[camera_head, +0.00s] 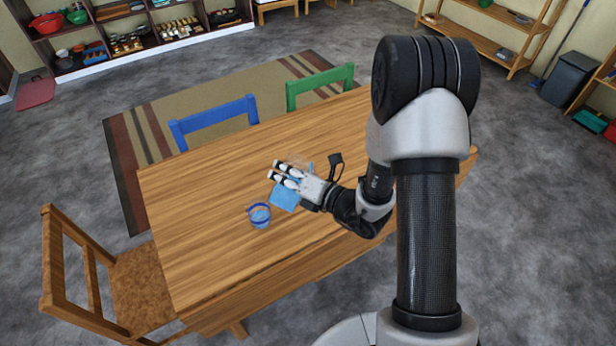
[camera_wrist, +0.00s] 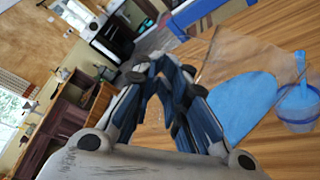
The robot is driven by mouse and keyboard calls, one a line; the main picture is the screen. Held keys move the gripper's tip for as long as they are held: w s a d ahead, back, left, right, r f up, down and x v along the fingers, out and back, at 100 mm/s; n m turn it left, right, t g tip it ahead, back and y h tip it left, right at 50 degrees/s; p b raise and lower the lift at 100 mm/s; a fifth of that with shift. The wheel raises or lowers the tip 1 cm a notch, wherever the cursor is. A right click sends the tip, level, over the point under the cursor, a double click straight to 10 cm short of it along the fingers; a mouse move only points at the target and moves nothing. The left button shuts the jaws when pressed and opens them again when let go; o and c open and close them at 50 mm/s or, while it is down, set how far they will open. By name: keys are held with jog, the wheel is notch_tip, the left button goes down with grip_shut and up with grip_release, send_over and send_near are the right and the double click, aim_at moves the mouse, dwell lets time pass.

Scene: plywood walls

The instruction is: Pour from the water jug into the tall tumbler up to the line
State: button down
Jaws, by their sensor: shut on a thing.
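A clear jug holding blue water (camera_head: 284,197) is in my gripper (camera_head: 276,174) above the table, and it looks tilted towards the tumbler. In the wrist view its blue water (camera_wrist: 243,103) lies to the right of my fingers (camera_wrist: 165,75), under faint clear walls. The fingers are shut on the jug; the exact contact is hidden. The clear tumbler (camera_head: 260,217) with a blue band stands on the table, just left of and below the water in the head view. It shows at the right edge of the wrist view (camera_wrist: 298,108) with light blue inside. The level against the line is unclear.
The wooden table (camera_head: 200,200) is otherwise largely clear. A blue chair (camera_head: 213,122) and a green chair (camera_head: 320,85) stand at its far side, and a wooden chair (camera_head: 135,285) at its left. Shelves (camera_head: 140,35) line the back wall.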

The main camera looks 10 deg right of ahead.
aim_at(275, 188)
jog(key=f+b, duration=0.1)
jog(key=b, duration=0.1)
jog(key=s+a+f+n+b, duration=0.1)
jog(key=b, duration=0.1)
jog(key=f+n+b, duration=0.1)
jog(key=f+b, duration=0.1)
jog(key=shift+s+a+f+t, duration=0.1)
jog(key=shift+s+a+t, duration=0.05)
jog(key=shift+t, duration=0.15)
jog(key=shift+s+a+n+b, duration=0.2)
jog(key=shift+a+n+b, duration=0.05)
jog(key=shift+n+b, duration=0.25)
jog(key=shift+r+p, duration=0.4)
jog(key=shift+r, duration=0.05)
jog(key=s+a+f+n+t, duration=0.2)
jog(key=s+a+n, duration=0.2)
jog(key=n, duration=0.3)
notch_tip(275, 188, up, 7)
jog(key=p, duration=0.6)
jog(key=shift+s+f+p, duration=0.15)
jog(key=shift+f+p, duration=0.05)
jog(key=shift+p, duration=0.1)
